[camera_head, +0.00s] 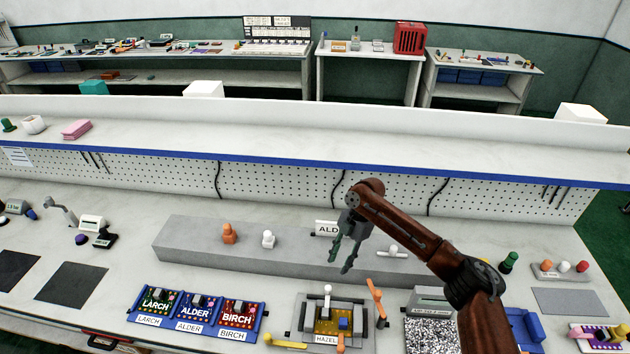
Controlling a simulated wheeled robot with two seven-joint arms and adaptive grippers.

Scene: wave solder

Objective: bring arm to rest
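My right arm, red-brown with dark joints, comes in from the lower right. My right gripper (341,264) hangs over the bench, pointing down, in front of the grey raised block (195,240). Its two greenish fingers are apart, with nothing visible between them. My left arm and gripper do not show.
Boards labelled LARCH (153,302), ALDER (194,313) and BIRCH (237,319) sit front left of the fixture. An orange lever (377,298) stands at the fixture's right. A blue-edged shelf (300,145) spans the back. The left bench middle is fairly clear.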

